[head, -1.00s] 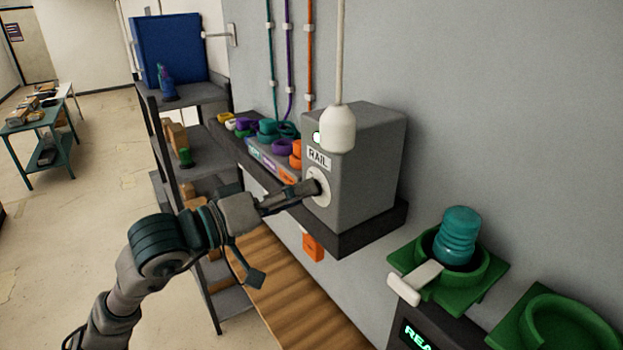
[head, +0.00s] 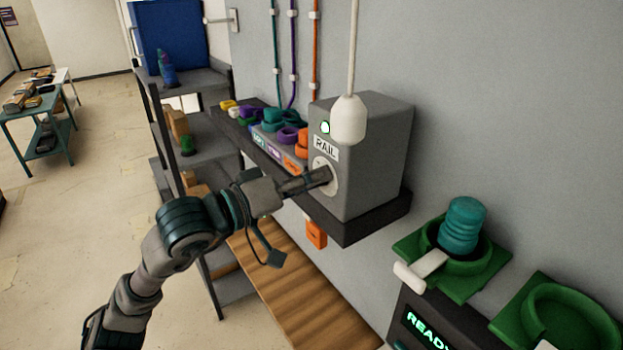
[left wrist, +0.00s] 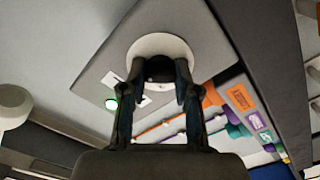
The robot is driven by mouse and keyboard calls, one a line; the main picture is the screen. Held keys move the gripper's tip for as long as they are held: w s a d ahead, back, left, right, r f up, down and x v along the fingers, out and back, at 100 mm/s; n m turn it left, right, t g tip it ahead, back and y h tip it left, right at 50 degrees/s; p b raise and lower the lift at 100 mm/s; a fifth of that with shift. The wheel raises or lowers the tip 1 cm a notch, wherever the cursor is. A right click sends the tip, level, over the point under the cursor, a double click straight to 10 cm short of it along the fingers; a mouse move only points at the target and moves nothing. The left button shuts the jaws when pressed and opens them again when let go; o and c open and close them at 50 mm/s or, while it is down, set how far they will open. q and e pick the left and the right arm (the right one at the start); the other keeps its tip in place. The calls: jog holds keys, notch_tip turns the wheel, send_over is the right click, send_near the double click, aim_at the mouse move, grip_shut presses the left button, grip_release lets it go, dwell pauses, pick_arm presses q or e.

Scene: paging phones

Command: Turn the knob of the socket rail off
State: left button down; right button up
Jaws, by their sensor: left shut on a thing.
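The socket rail's grey box (head: 370,160) sits on a dark wall shelf, with a RAIL label (head: 325,148) and a small lit green-white light (head: 325,127) on its front. A pale round dial plate (head: 318,170) is below the label. My left gripper (head: 325,177) reaches it from the left and is shut on the dark knob at the plate's centre. In the left wrist view, the two fingers (left wrist: 160,95) are on both sides of the dark knob (left wrist: 159,70), in front of the white plate (left wrist: 160,46). My right gripper is not in view.
Coloured rings (head: 285,135) and sockets line the shelf on the left. A teal ribbed object (head: 462,225) stands in a green holder (head: 408,250) at right. A wooden bench (head: 290,290) is below.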

pick_arm(q)
jog(key=shift+w+f+n+b, duration=0.1)
jog(key=shift+f+n+b, duration=0.1)
jog(key=shift+n+b, duration=2.35)
jog(key=shift+f+n+b, duration=0.15)
jog(key=shift+n+b, duration=1.4)
jog(key=shift+n, duration=1.9)
jog(key=shift+w+f+n+b, duration=0.1)
jog(key=shift+f+n+b, duration=0.1)
jog(key=shift+n+b, duration=2.35)
jog(key=shift+n+p, duration=0.45)
jog(key=shift+n, duration=0.1)
jog(key=c, duration=0.8)
grip_release()
jog(key=shift+s+a, duration=0.1)
jog(key=shift+c, duration=0.2)
jog(key=shift+a+r, duration=0.15)
